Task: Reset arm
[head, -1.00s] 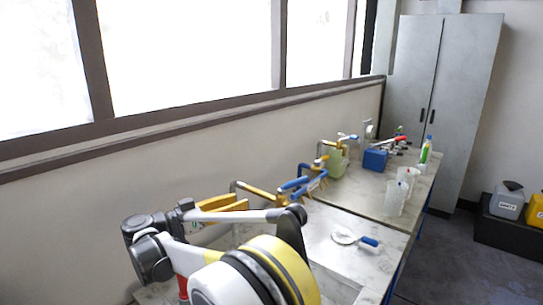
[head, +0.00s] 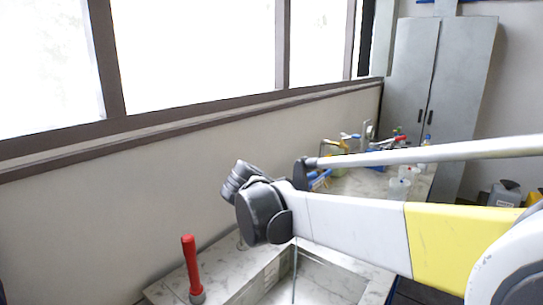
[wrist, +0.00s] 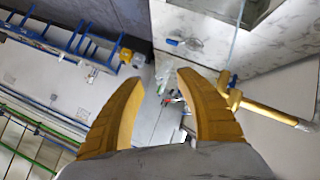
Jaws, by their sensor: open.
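My gripper (wrist: 161,76) shows in the wrist view as two yellow fingers, spread apart with nothing between them. My arm crosses the head view from the right edge to the middle, above the counter.
The marble counter (head: 222,270) has a sink basin (head: 310,284) and an upright red-handled item (head: 190,265). Containers stand farther along, partly behind my arm. A grey cabinet (head: 450,85) stands behind. A blue ladder (wrist: 55,42) shows in the wrist view.

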